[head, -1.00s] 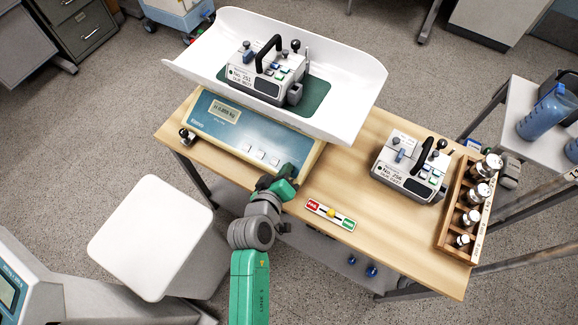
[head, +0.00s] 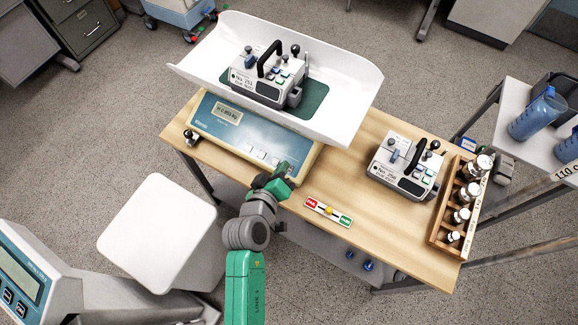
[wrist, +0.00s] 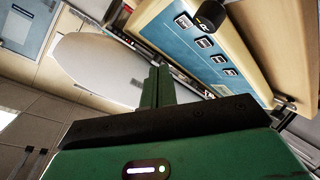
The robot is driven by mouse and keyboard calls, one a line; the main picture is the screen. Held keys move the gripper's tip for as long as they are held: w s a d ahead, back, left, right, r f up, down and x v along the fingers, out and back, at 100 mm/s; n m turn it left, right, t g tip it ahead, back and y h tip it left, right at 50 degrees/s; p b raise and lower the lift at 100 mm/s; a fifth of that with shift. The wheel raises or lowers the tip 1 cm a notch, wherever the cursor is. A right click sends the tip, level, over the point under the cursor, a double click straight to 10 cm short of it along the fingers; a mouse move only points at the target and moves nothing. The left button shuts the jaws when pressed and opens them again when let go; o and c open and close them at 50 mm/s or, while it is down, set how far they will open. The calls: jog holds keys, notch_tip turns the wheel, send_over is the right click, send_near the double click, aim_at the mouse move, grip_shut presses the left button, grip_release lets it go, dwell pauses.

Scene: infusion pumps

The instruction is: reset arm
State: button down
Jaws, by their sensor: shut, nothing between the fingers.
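My gripper (head: 283,170) is at the front edge of the blue-and-cream scale (head: 235,125), close to its buttons. In the wrist view its green fingers (wrist: 158,84) are together with nothing between them. The scale's buttoned panel (wrist: 190,25) shows at the upper right there. I cannot tell whether the gripper touches the scale. A grey-white pump (head: 262,75) with a black handle sits in the scale's white pan (head: 340,105). A second pump (head: 404,165) stands on the wooden table to the right.
A red-and-green slider sign (head: 329,212) with a yellow knob mid-track lies right of my gripper. A wooden rack (head: 437,238) of metal weights stands at the table's right end.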

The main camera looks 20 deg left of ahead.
dwell(0.5)
jog(key=w+d+r+m+t, duration=0.2)
jog(key=d+r, duration=0.1)
jog(key=r, duration=0.7)
jog(key=w+d+r+m+t, duration=0.1)
jog(key=d+r+m, duration=0.15)
jog(key=r, duration=0.85)
jog(key=w+d+r+m+t, duration=0.2)
jog(key=d+r, duration=0.1)
jog(key=r, duration=0.7)
jog(key=s+d+r+m+t, duration=0.3)
jog(key=s+r, duration=0.4)
jog(key=r, duration=0.6)
jog(key=s+d+r+m+t, duration=0.1)
jog(key=s+d+r+t, duration=0.45)
jog(key=r, duration=0.85)
notch_tip(320, 180, up, 34)
jog(key=s+a+g+p, duration=0.1)
jog(key=g+p, duration=0.1)
jog(key=p, duration=3.1)
jog(key=shift+s+a+f+p, duration=0.15)
jog(key=shift+s+a+p, duration=0.15)
jog(key=shift+s+p, duration=0.1)
jog(key=shift+f, duration=0.1)
